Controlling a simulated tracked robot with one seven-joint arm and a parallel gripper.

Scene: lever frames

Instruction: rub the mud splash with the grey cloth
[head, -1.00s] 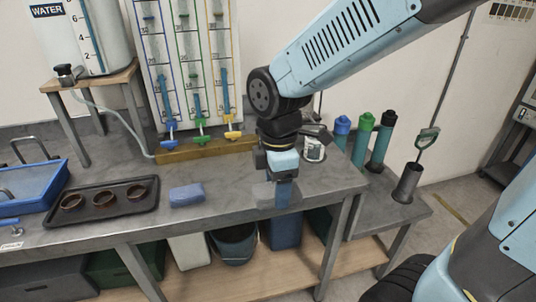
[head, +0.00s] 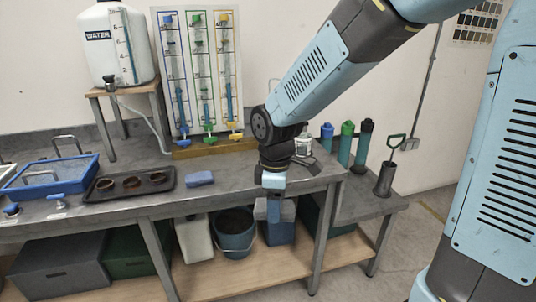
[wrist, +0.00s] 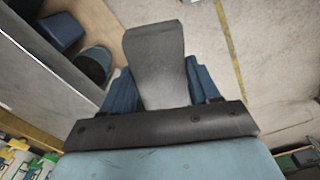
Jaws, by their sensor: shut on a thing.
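My gripper (head: 273,212) points down in front of the bench's front edge in the head view. It is shut on the grey cloth (wrist: 155,60), which sticks out between the two blue fingers in the wrist view. In the head view the cloth (head: 288,211) shows as grey on both sides of the fingers. I cannot make out a mud splash in either view.
A grey bench (head: 235,188) carries a blue block (head: 200,178), a dark tray (head: 165,178) of brown cups and a blue sieve (head: 60,175). A bucket (head: 236,232) and bins stand on the shelf below. Floor is free at the right.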

